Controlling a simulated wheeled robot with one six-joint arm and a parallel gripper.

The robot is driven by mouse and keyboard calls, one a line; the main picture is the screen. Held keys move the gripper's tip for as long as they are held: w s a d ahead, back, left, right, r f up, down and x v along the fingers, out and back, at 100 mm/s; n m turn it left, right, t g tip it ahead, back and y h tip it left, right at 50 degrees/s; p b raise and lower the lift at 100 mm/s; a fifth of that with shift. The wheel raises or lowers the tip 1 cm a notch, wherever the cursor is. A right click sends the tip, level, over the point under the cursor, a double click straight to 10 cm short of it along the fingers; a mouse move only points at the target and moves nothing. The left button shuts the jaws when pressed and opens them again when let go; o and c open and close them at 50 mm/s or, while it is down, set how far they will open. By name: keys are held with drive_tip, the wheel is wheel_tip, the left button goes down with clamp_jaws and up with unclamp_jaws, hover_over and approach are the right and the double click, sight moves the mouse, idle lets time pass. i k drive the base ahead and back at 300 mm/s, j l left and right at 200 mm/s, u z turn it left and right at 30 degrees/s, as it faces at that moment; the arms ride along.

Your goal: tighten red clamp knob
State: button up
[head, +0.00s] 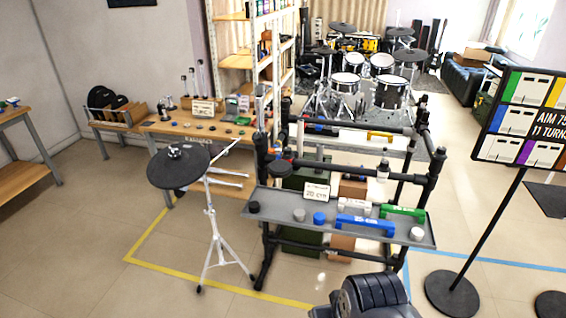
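I cannot make out a red clamp knob; any such part is too small or hidden. A rack of black tubes (437,172) stands in front of me with clamp-like joints. Its grey shelf (275,213) holds a black knob-like piece (254,207), a grey one (299,215), a blue one (319,218) and a white one (417,233). A blue bar (365,224) and a green bar (402,211) lie there too. A dark ribbed part of my own body shows at the bottom edge. My gripper's fingers are not in view.
A black pad (178,166) on a tripod stand stands left of the rack. A wooden bench (160,127) with small parts is behind it. A sign (525,118) on a round base (452,294) stands at right. Yellow tape (215,284) marks the floor, clear at front left.

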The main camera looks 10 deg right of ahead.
sight(288, 151)
drive_tip(key=i, duration=0.5)
drive_tip(key=i+l+u, duration=0.15)
drive_tip(key=i, duration=0.3)
drive_tip(key=i+l, duration=0.1)
drive_tip(key=i, duration=0.4)
drive_tip(key=i+l+u, duration=0.1)
drive_tip(key=i, duration=0.35)
